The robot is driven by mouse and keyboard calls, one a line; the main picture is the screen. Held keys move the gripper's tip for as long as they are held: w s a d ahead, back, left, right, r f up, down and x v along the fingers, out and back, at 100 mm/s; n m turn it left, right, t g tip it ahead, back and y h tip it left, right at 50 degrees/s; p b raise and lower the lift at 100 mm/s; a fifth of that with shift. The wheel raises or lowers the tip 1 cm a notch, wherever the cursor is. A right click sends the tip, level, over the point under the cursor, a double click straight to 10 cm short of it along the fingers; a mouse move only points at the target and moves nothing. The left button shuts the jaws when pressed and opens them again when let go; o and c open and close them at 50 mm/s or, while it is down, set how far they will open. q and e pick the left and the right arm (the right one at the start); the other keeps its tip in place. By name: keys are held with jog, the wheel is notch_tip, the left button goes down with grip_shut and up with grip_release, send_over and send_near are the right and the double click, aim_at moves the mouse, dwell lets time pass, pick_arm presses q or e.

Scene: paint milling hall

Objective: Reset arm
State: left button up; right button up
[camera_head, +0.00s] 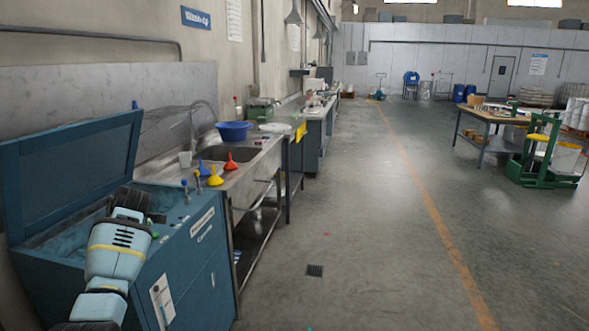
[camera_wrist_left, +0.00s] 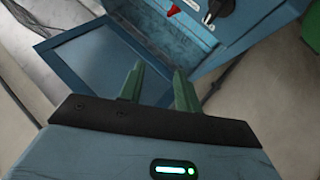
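My left arm comes in from the bottom left of the head view, reaching over the front of a blue cabinet (camera_head: 190,255) with its lid (camera_head: 75,170) raised. My left gripper shows clearly in the left wrist view (camera_wrist_left: 158,88), with two green fingers standing apart and nothing between them. In that view, blue panels of a cabinet lie beyond the fingers, with a red part and a black knob at the top. In the head view the fingers are mostly hidden behind the wrist. My right gripper does not show.
A steel sink (camera_head: 228,155) adjoins the cabinet, with a blue basin (camera_head: 233,131) and red (camera_head: 231,163), yellow (camera_head: 215,177) and blue funnels. A work table (camera_head: 486,117) and green stand (camera_head: 540,150) are at the right.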

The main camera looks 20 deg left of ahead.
pick_arm(q)
jog(key=s+d+f+m+t+h, duration=0.1)
jog(key=d+f+m, duration=0.4)
jog(key=f, duration=0.4)
jog(key=s+d+f+m+t+h, duration=0.1)
jog(key=d+f+m+t, duration=0.15)
jog(key=d+f, duration=0.45)
jog(key=s+d+f+m+h, duration=0.2)
jog(key=s+d+f+m, duration=0.2)
jog(key=d+f, duration=0.25)
jog(key=s+d+f+m+h, duration=0.2)
jog(key=s+d+f+m, duration=0.3)
jog(key=f, duration=0.3)
jog(key=s+d+f+m+h, duration=0.2)
jog(key=s+d+f, duration=0.2)
jog(key=s+d, duration=0.3)
jog(key=s+d+f+m+h, duration=0.2)
jog(key=s+d+f, duration=0.2)
jog(key=s+d, duration=0.4)
jog(key=s+d+r+m+h, duration=0.1)
jog(key=s+d+m+h, duration=0.1)
jog(key=s+d, duration=0.7)
jog(key=s, duration=0.4)
jog(key=shift+s+d+r, duration=0.2)
jog(key=shift+d+r, duration=0.05)
jog(key=shift+w, duration=0.1)
